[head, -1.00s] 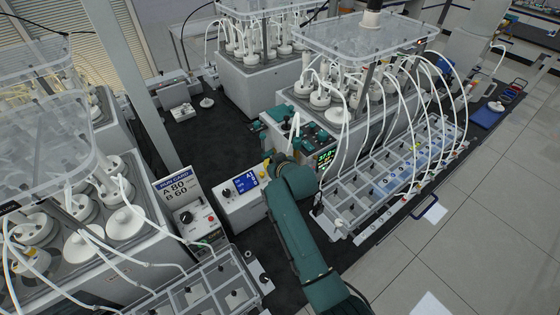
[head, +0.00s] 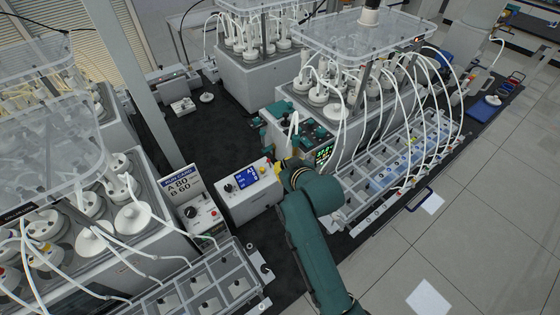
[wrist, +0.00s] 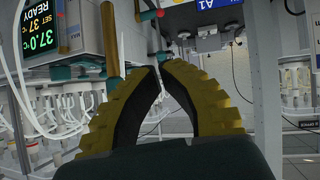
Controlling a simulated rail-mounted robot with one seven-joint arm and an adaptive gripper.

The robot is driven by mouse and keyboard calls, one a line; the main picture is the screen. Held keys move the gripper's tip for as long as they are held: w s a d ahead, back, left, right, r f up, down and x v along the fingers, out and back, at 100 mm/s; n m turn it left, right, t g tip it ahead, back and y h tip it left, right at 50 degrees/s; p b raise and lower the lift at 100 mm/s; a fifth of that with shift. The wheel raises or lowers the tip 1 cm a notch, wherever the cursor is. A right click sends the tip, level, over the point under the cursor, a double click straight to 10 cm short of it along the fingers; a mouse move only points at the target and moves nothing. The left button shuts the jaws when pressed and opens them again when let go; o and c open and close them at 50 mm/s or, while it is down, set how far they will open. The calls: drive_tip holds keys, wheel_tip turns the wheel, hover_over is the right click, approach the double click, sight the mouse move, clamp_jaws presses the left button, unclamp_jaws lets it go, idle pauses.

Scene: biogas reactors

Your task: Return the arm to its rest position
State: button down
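My gripper shows in the wrist view (wrist: 160,68) as two curved yellow fingers with black inner pads. Their tips nearly meet, with nothing seen between them. In the head view my teal arm reaches up from the bottom, its end beside the control box with a blue display (head: 246,182); the fingers are mostly hidden there. In the wrist view the tips point toward a box with a blue display (wrist: 205,10), apart from it as far as I can tell. A green readout (wrist: 42,42) showing 37.0 and READY is at upper left.
A reactor bank with white tubes (head: 345,95) and a gridded tray (head: 385,175) stand right of my arm. Dark bench top (head: 200,140) is clear behind the control box; open floor (head: 480,215) lies right.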

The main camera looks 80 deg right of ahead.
idle(0.3)
drive_tip(key=w+a+r+n+t+y, duration=0.1)
drive_tip(key=w+a+r+n+t, duration=0.15)
drive_tip(key=w+a, duration=0.45)
drive_tip(key=w+a+r+n+t+y, duration=0.15)
drive_tip(key=w+a+r, duration=0.3)
drive_tip(key=w, duration=0.45)
drive_tip(key=w+a+r+n+t+y, duration=0.1)
drive_tip(key=w+a+r+n+t, duration=0.15)
drive_tip(key=a+r, duration=0.45)
drive_tip(key=w+a+r+n+t+y, duration=0.15)
drive_tip(key=w+a+r, duration=0.3)
drive_tip(key=a, duration=0.45)
drive_tip(key=s+a+r+n+t+y, duration=0.1)
drive_tip(key=s+a+r+t+y, duration=0.35)
drive_tip(key=a+r, duration=0.9)
drive_tip(key=s+r+t+p, duration=0.1)
drive_tip(key=s+r+p, duration=0.1)
drive_tip(key=r+p, duration=0.5)
drive_tip(key=s+r+t+p, duration=0.2)
drive_tip(key=r+p, duration=0.5)
drive_tip(key=r, duration=0.4)
drive_tip(key=shift+s+d+r+h+p, duration=0.3)
drive_tip(key=shift+s+r+h, duration=0.1)
drive_tip(key=shift+s, duration=0.35)
